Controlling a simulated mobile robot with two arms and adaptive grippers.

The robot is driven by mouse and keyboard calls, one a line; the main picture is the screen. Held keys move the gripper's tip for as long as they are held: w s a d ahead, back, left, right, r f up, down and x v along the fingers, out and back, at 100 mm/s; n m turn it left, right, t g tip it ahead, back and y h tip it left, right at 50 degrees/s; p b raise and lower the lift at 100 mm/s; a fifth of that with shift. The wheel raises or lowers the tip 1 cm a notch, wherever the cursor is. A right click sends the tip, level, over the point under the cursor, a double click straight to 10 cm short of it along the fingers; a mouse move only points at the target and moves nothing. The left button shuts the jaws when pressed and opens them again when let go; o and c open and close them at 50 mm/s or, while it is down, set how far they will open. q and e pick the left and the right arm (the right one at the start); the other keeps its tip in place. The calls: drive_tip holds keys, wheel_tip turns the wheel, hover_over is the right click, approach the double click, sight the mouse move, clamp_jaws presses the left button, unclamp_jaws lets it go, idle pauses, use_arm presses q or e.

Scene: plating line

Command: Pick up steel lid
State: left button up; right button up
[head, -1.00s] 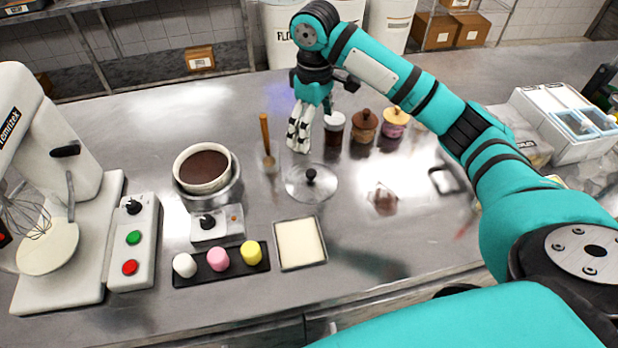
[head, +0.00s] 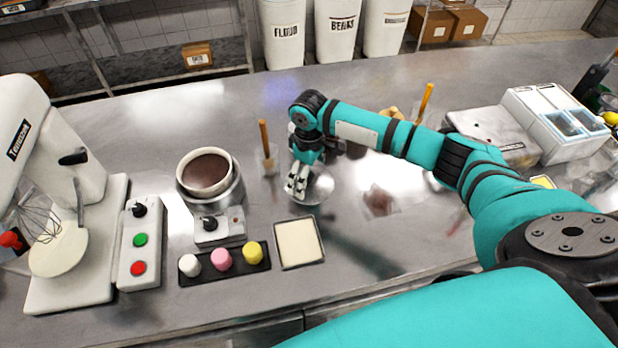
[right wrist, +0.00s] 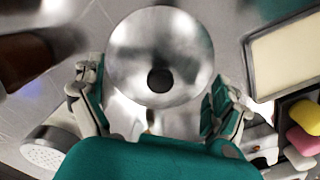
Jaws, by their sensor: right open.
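The steel lid (right wrist: 160,45) is a round shiny disc with a black knob (right wrist: 160,80), lying on the steel counter. In the head view the lid (head: 322,186) is mostly hidden behind my right gripper (head: 297,190). In the right wrist view my right gripper (right wrist: 158,108) is open, with one finger on each side of the lower part of the lid. The knob sits between the fingers and nothing is gripped. I cannot tell the exact height of the fingers above the lid. My left gripper is not in view.
Left of the lid are a pot of chocolate (head: 207,170) on a warmer and a cup with a wooden-handled tool (head: 265,145). A cream-filled square tray (head: 299,243) and a black tray of coloured pieces (head: 225,277) lie nearer. A mixer (head: 45,150) stands far left.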

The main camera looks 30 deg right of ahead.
drive_tip(key=shift+f, duration=0.35)
drive_tip(key=c, duration=1.5)
drive_tip(key=shift+s, duration=0.15)
clamp_jaws()
